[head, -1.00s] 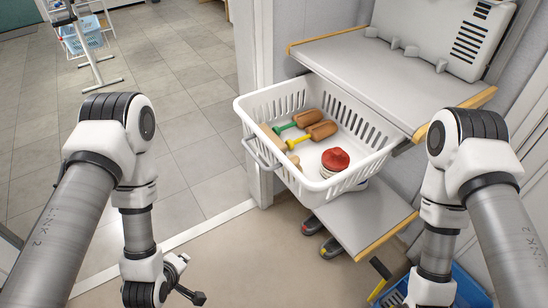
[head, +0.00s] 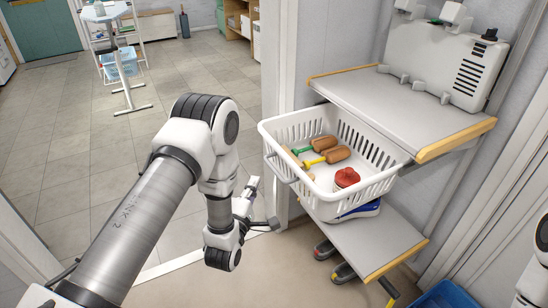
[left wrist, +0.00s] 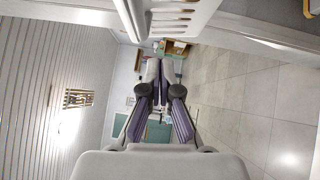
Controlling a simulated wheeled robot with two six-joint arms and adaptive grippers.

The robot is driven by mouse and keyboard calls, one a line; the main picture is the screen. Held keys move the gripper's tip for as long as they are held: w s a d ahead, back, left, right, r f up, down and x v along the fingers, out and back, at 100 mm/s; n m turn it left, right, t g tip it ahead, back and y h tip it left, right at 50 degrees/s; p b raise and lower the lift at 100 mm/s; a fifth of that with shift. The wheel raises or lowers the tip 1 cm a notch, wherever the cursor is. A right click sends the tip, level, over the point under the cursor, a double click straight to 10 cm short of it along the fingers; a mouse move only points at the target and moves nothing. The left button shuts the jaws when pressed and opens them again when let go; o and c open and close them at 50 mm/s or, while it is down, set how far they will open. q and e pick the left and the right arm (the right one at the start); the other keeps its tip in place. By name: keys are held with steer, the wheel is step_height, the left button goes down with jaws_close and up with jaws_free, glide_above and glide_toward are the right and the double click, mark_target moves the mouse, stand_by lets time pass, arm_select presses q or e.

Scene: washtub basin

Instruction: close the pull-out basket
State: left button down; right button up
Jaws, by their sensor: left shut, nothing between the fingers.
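The white pull-out basket (head: 385,185) sticks out from under the upper shelf of the rack. It has a grey bar handle (head: 280,170) on its front left side. Inside lie brown-headed tools with green and yellow handles (head: 325,157) and a red-topped item (head: 346,177). My left gripper (head: 268,225) is below and left of the basket's front, apart from it. In the left wrist view its fingers (left wrist: 160,70) are together and empty, with the slatted basket wall (left wrist: 180,20) at the top. My right gripper is out of view.
The grey upper shelf (head: 395,110) has a wooden edge and carries a grey machine (head: 445,65). A lower shelf (head: 375,245) lies beneath the basket. A white door-frame post (head: 272,90) stands beside the basket. Open tiled floor (head: 80,150) lies left. A blue bin (head: 445,297) is at bottom right.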

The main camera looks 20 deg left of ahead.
arm_select(q)
glide_toward(277, 158)
steer(key=w+a, duration=0.3)
steer(key=a, duration=0.1)
steer(key=shift+w+d+r, duration=0.2)
steer(key=shift+w+d, duration=0.5)
steer(key=shift+w, duration=0.1)
steer(key=shift+w+d+r, duration=0.15)
steer(key=shift+w+d, duration=0.6)
steer(key=shift+w, duration=0.1)
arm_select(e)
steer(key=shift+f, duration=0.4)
arm_select(q)
steer(key=shift+w+d, duration=0.1)
steer(key=shift+d, duration=0.05)
